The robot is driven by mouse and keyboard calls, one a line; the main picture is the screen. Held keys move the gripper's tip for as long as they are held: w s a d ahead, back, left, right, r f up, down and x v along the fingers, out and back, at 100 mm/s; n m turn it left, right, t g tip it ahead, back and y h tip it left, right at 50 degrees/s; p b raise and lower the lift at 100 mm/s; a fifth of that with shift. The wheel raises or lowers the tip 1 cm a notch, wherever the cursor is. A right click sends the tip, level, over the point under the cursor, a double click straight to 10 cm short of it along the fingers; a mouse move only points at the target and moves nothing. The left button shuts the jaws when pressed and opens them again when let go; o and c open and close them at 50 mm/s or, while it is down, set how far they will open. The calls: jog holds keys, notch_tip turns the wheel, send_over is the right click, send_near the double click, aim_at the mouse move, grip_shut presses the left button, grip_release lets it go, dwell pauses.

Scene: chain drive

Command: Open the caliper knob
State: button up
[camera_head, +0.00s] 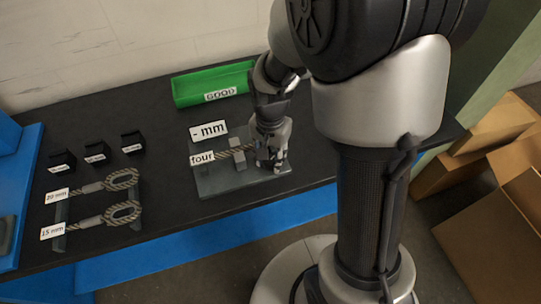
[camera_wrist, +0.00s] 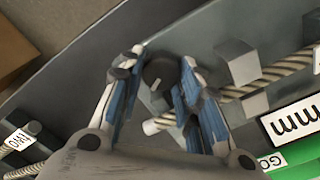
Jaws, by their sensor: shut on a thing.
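The caliper is a grey fixture (camera_head: 212,180) on the black table, with a "- mm" sign (camera_head: 208,131) and a "four" label (camera_head: 202,158). A twisted rope piece (camera_head: 233,152) runs through it; the rope also shows in the wrist view (camera_wrist: 285,68), beside a grey block (camera_wrist: 237,62). My gripper (camera_head: 270,160) reaches down at the fixture's right end and hides the knob in the head view. In the wrist view the dark round knob (camera_wrist: 158,73) sits between the blue-padded fingers of my gripper (camera_wrist: 161,64), which are shut on it.
A green "GOOD" tray (camera_head: 187,91) stands behind the fixture. Two rope loops on a rack, labelled 20 mm (camera_head: 57,194) and 15 mm (camera_head: 53,230), lie at left, with several small black labelled blocks (camera_head: 96,151) behind them. Cardboard boxes (camera_head: 490,210) stand at right.

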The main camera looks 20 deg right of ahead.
jog(key=shift+c, duration=0.8)
jog(key=shift+n, duration=0.3)
jog(key=n+p, duration=0.1)
jog(key=n, duration=0.2)
jog(key=shift+a+r, duration=0.1)
jog(key=n+p, duration=0.1)
jog(key=n, duration=0.4)
jog(key=shift+w+p, duration=0.1)
jog(key=shift+p, duration=0.3)
jog(key=shift+n, duration=0.3)
jog(key=o, duration=0.8)
